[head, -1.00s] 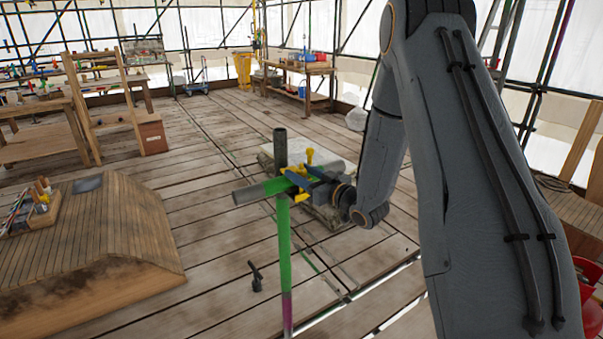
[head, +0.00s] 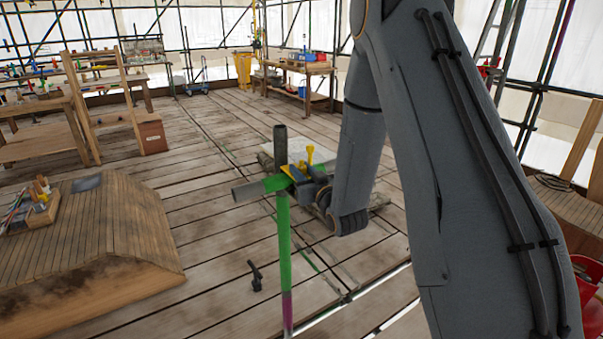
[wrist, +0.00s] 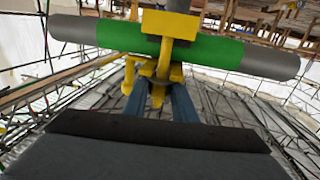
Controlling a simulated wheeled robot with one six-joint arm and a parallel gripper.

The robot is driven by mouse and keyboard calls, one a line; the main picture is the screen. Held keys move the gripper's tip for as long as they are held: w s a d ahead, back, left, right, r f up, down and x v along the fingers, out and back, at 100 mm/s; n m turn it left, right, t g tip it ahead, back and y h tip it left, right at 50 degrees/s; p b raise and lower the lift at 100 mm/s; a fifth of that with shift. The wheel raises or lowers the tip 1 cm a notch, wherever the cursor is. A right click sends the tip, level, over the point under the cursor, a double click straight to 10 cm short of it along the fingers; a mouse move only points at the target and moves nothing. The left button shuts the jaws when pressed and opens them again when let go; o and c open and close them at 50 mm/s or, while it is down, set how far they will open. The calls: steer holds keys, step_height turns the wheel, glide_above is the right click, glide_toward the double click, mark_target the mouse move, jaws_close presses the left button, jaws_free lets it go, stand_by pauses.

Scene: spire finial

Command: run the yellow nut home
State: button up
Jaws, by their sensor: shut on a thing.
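The yellow nut is part of a yellow coupler on a green-banded grey tube, and it shows as a yellow piece (wrist: 148,88) between my fingers in the wrist view. The yellow coupler (wrist: 171,24) wraps the horizontal tube (wrist: 222,50). In the head view the coupler (head: 292,172) sits where the horizontal tube (head: 250,190) meets an upright green tube (head: 284,250). My gripper (wrist: 166,95) has its blue fingers shut on the nut. In the head view my gripper (head: 303,178) is at the coupler's right side, and the nut itself is hidden there.
A wooden roof-like block (head: 90,235) with a tool tray stands at the left. A small dark tool (head: 255,275) lies on the plank floor. A stone slab on a pallet (head: 335,150) is behind the coupler. Workbenches (head: 300,70) stand at the back.

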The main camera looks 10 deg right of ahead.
steer(key=m+h+b, duration=0.1)
steer(key=m+h, duration=0.1)
steer(key=h, duration=0.1)
steer(key=m+h, duration=0.2)
steer(key=h, duration=0.1)
steer(key=m+g+h+b, duration=0.1)
steer(key=m+h, duration=0.1)
steer(key=h, duration=0.2)
steer(key=shift+a+b, duration=0.25)
steer(key=shift+b, duration=0.1)
steer(key=m+g+h, duration=0.2)
steer(key=m+h, duration=0.1)
steer(key=m+g+h+b, duration=0.1)
steer(key=m+g+h, duration=0.1)
steer(key=g+h, duration=0.1)
steer(key=shift+d+m+h, duration=0.15)
steer(key=shift+m+h, duration=0.25)
steer(key=shift+r, duration=0.1)
steer(key=o, duration=1)
steer(key=shift+d, duration=0.1)
steer(key=shift+o, duration=0.2)
steer(key=b+v, duration=0.1)
steer(key=v, duration=0.6)
steer(key=shift+s+a+b, duration=0.2)
steer(key=shift+a+b, duration=0.1)
steer(key=shift+a, duration=0.05)
